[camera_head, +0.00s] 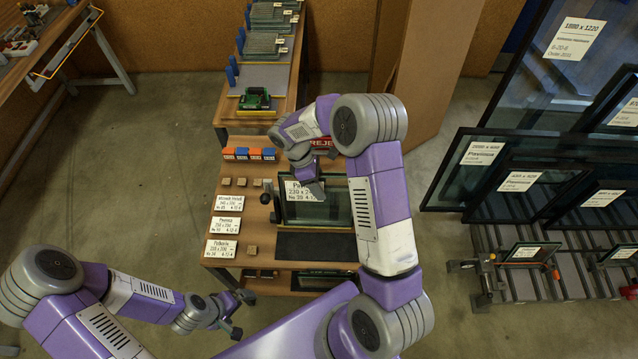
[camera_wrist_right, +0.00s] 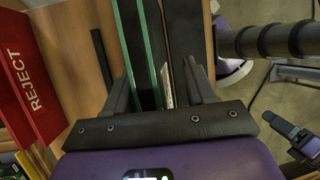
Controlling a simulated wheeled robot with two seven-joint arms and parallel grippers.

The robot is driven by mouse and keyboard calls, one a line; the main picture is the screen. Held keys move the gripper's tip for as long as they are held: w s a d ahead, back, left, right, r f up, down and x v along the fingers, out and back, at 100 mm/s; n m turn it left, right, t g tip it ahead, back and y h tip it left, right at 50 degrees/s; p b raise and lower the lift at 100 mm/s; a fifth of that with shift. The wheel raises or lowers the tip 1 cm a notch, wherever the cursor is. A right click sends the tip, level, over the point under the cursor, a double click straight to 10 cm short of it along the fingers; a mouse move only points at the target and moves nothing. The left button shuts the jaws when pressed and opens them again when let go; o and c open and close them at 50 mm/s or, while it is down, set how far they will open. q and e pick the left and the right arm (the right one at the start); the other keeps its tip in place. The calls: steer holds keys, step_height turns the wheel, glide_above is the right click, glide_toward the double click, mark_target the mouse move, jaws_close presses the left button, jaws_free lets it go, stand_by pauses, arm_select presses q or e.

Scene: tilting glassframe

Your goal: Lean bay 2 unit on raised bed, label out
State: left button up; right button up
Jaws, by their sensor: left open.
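A framed glass unit (camera_head: 335,211) with a white label (camera_head: 303,191) stands on the wooden bench in the head view, its label facing my camera. In the right wrist view the unit (camera_wrist_right: 146,45) shows as dark panes with green edges. My right gripper (camera_wrist_right: 163,85) reaches down over its top edge, one finger on each side, with a gap beside the right finger. My right arm hides part of the unit in the head view. My left gripper (camera_head: 236,312) is open and empty, low beside the bench's front left. I cannot tell which surface is the raised bed.
Several label cards (camera_head: 226,225) and small wooden blocks line the bench's left side. A dark mat (camera_head: 315,246) lies empty in front of the unit. A red REJECT box (camera_wrist_right: 35,85) stands behind. A slatted rack (camera_head: 560,268) with glass units and clamps stands right.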

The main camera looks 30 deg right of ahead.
steer(key=shift+f, duration=0.1)
steer(key=shift+v, duration=3.85)
steer(key=shift+d, duration=0.1)
